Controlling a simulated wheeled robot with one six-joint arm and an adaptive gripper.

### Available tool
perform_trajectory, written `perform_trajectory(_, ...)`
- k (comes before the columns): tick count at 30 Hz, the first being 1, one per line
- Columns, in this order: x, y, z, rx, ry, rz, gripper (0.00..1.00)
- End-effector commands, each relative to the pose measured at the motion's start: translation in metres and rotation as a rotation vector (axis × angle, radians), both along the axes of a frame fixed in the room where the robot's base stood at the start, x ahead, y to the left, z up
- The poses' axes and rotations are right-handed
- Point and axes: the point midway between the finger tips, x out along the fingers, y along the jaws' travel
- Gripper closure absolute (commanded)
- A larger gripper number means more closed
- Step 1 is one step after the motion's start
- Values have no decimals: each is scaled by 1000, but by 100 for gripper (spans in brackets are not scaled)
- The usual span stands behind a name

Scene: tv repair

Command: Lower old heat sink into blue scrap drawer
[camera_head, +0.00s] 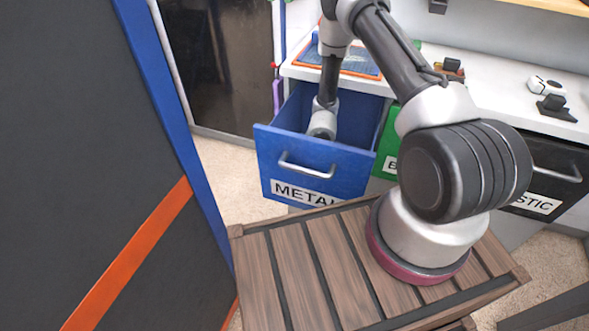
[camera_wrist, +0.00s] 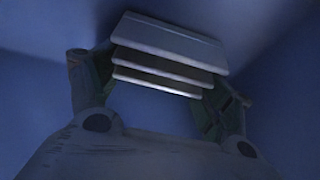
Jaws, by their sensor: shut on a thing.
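The old heat sink (camera_wrist: 165,50) shows in the wrist view as a grey finned block with several parallel plates. My gripper (camera_wrist: 160,84) is shut on it, with one finger at each side. Blue walls surround both. The blue scrap drawer (camera_head: 345,158) is pulled open in the head view and its front label reads METAL. My wrist reaches down inside it. The drawer's front wall hides my gripper's fingers and the heat sink in the head view. I cannot tell whether the heat sink touches the drawer floor.
A green drawer (camera_head: 388,152) and a black drawer (camera_head: 560,172), its label partly hidden, sit to the right. The white worktop (camera_head: 495,92) above holds a blue mat with an orange edge (camera_head: 350,62) and small parts. A dark panel (camera_head: 75,150) stands at left.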

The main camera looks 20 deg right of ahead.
Motion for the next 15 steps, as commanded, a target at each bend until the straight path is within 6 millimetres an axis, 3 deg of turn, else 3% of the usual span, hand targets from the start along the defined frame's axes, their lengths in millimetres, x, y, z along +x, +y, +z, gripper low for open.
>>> perform_trajectory(11, 0, 0, -8, 0, 0, 0, 46)
perform_trajectory(12, 0, 0, -8, 0, 0, 0, 17)
perform_trajectory(15, 0, 0, -8, 0, 0, 0, 0)
